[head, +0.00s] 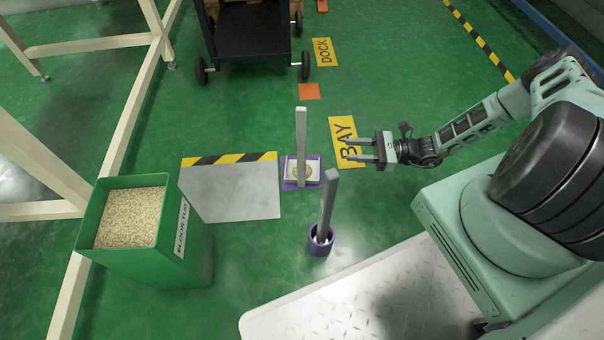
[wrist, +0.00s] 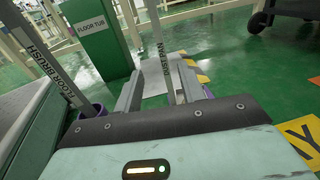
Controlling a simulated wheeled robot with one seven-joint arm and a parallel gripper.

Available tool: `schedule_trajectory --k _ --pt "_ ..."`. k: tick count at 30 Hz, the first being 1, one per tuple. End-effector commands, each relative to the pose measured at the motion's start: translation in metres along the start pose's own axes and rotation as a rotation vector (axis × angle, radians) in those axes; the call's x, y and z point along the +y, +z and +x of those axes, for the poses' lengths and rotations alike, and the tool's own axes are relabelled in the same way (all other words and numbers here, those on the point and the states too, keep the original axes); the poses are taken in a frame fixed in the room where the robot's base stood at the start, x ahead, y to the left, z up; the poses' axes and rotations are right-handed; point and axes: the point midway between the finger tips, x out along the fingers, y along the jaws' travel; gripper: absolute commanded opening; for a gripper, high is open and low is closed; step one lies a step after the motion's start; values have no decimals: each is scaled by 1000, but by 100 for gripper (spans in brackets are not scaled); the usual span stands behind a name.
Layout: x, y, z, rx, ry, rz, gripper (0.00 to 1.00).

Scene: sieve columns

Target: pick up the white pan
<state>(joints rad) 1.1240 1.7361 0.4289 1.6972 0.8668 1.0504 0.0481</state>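The white pan (head: 316,176) stands on a purple base on the green floor, with a tan patch inside it. Its pale handle (head: 301,135) rises upright. In the wrist view the handle (wrist: 158,45) reads DUSTPAN and stands ahead, between the finger directions; the pan body is mostly hidden there. My gripper (head: 362,150) is open and empty, to the right of the pan and apart from it, fingers pointing left toward it. The fingers also show in the wrist view (wrist: 160,92), spread apart.
A floor brush (head: 327,205) stands upright in a purple cup (head: 320,245) in front of the pan. A grey floor plate (head: 230,192) with a striped edge lies left of it. A green floor tub (head: 195,245) of pale granules stands further left. A black cart (head: 250,40) is behind.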

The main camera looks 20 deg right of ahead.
Motion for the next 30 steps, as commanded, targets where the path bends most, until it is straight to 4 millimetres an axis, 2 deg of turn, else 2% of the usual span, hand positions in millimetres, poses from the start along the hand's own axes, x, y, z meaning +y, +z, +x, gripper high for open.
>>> schedule_trajectory --k 1,5,18,30 --pt "0 -6 2 -7 -11 5 40" --pt "0 -7 19 -10 -14 10 40" --pt "0 -7 106 -8 -11 8 40" --pt "0 -10 138 -7 -10 8 40"
